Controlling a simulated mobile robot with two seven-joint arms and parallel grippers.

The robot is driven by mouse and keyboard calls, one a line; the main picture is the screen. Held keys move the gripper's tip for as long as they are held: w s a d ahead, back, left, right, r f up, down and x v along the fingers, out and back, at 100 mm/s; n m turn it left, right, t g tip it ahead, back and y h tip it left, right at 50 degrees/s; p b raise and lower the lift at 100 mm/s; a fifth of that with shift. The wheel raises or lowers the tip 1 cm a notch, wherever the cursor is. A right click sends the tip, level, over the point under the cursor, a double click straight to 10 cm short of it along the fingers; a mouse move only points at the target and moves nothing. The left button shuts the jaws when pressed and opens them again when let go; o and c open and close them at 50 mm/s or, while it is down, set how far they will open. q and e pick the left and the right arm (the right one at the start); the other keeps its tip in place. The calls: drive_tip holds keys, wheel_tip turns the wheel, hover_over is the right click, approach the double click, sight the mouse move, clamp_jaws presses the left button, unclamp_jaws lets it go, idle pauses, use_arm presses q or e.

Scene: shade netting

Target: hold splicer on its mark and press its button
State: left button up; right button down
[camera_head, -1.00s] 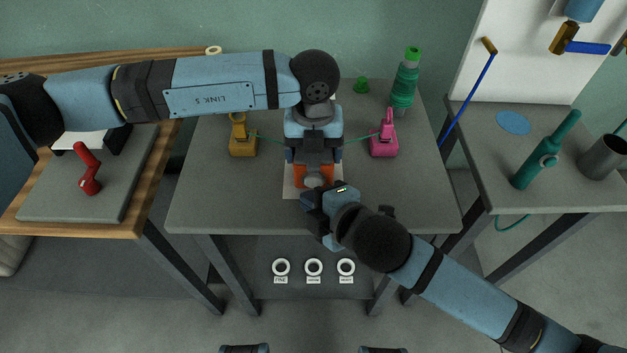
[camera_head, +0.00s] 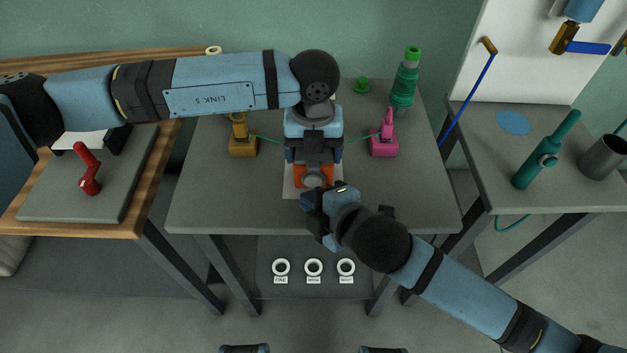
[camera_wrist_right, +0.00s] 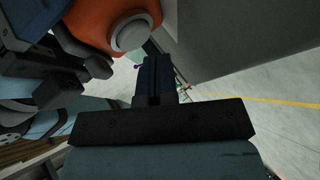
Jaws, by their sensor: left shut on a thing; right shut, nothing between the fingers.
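The splicer (camera_head: 314,182) is an orange body with a round grey button, on a pale mark plate (camera_head: 290,190) at the table's front middle. My left gripper (camera_head: 315,166) comes down from above and is shut on it, hiding much of the body. My right gripper (camera_head: 309,199) is shut and empty, close to the splicer's front. In the right wrist view the orange splicer (camera_wrist_right: 88,22) and its grey button (camera_wrist_right: 131,35) are at the top, just above the shut fingers of my right gripper (camera_wrist_right: 154,62). I cannot tell whether they touch.
A yellow clamp (camera_head: 242,146) and a pink clamp (camera_head: 384,146) stand either side, with green cord running inward from each. A green bottle-like spool (camera_head: 404,88) stands at the back right. Three white rings (camera_head: 314,267) sit below the table's front. The grey tabletop (camera_head: 425,190) is clear at the right.

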drive_tip(key=shift+w, duration=0.15)
idle(0.6)
drive_tip(key=shift+w, duration=0.3)
drive_tip(key=shift+w, duration=0.55)
idle(0.8)
drive_tip(key=shift+s, duration=1)
drive_tip(key=shift+s, duration=2.5)
